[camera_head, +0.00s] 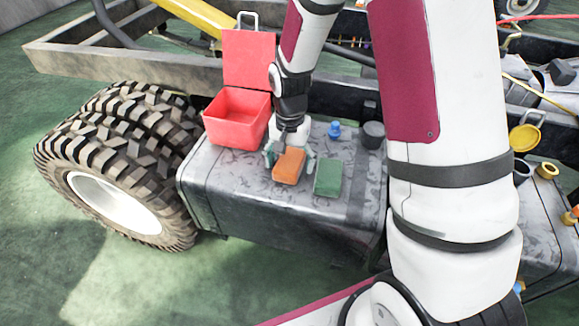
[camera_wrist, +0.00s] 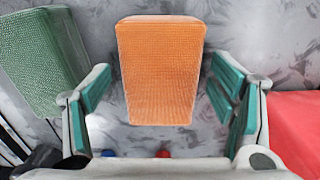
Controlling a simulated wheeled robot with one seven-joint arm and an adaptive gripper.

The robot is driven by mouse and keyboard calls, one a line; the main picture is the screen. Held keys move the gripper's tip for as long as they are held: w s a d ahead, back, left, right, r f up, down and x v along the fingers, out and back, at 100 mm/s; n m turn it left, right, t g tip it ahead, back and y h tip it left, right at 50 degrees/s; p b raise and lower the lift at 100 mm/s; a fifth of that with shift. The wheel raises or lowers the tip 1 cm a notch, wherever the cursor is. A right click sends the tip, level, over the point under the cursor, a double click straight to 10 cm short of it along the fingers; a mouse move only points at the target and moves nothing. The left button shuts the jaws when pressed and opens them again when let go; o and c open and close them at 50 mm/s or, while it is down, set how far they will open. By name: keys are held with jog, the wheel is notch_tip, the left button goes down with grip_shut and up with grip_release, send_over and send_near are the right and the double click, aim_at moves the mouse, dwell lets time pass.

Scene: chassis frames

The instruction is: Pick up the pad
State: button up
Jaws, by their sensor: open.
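An orange pad (camera_head: 289,166) with a textured face lies on the dark grey tank top. A green pad (camera_head: 327,178) of similar shape lies just to its right. My gripper (camera_head: 288,158) is open over the orange pad, with one teal-lined finger to each side of it. In the wrist view the orange pad (camera_wrist: 162,70) is between the spread fingers, with a gap on both sides. The green pad (camera_wrist: 42,62) is outside the left finger there. Nothing is held.
An open red box (camera_head: 237,118) with its lid up stands left of my gripper. A blue item (camera_head: 335,130) and a dark cylinder (camera_head: 373,135) stand behind the pads. The tank's front top (camera_head: 245,188) is clear. A large tyre (camera_head: 120,165) is at left.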

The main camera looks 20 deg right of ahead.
aim_at(290, 160)
jog(key=c, duration=1.3)
jog(key=shift+o, duration=0.2)
notch_tip(290, 160, up, 10)
jog(key=p, duration=0.3)
